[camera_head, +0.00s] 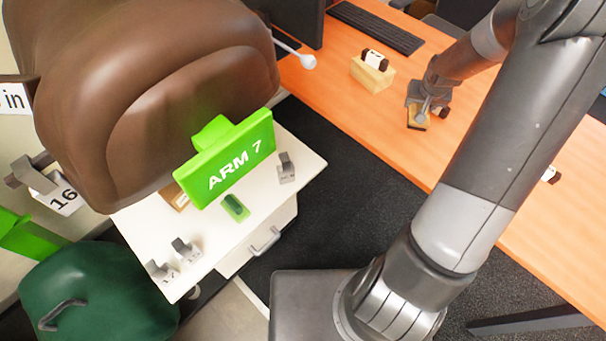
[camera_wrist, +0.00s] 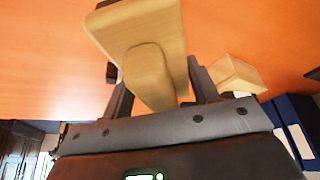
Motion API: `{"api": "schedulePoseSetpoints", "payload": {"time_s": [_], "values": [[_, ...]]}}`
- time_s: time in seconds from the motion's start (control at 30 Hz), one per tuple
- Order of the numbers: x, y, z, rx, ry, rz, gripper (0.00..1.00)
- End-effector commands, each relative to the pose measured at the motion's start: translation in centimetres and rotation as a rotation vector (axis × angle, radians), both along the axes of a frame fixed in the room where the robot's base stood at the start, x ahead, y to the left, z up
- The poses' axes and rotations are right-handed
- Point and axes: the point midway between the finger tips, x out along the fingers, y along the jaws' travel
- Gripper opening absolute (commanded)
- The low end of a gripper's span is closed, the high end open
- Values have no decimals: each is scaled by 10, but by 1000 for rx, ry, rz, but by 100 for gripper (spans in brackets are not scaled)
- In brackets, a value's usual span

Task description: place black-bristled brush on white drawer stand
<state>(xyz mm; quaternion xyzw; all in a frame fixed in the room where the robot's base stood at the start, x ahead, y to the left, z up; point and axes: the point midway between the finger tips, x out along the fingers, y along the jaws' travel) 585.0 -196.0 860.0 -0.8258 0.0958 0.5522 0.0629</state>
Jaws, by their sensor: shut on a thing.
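My gripper (camera_head: 429,108) is over the orange desk in the head view, shut on the brush (camera_head: 417,119). In the wrist view the brush (camera_wrist: 150,50) shows as a pale wooden body between the two fingers (camera_wrist: 158,88); its bristles cannot be made out there. The white drawer stand (camera_head: 222,240) is at the left in the head view, well apart from my gripper.
A wooden block with a white and dark item (camera_head: 373,70) and a keyboard (camera_head: 376,27) are on the orange desk (camera_head: 345,120). Dark carpet lies between.

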Motion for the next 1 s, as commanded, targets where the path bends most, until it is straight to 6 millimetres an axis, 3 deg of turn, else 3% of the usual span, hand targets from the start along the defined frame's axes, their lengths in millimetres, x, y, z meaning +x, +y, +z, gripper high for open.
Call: {"api": "schedulePoseSetpoints", "payload": {"time_s": [0.03,0.1,0.4,0.57,0.8,1.0], "values": [[3,23,-2,-1,1,42,24],[5,48,-5,0,0,87,24],[5,135,-14,2,-1,252,24],[29,187,-5,5,-3,439,24],[56,286,23,6,-6,770,24],[64,363,49,8,-3,1064,24]]}}
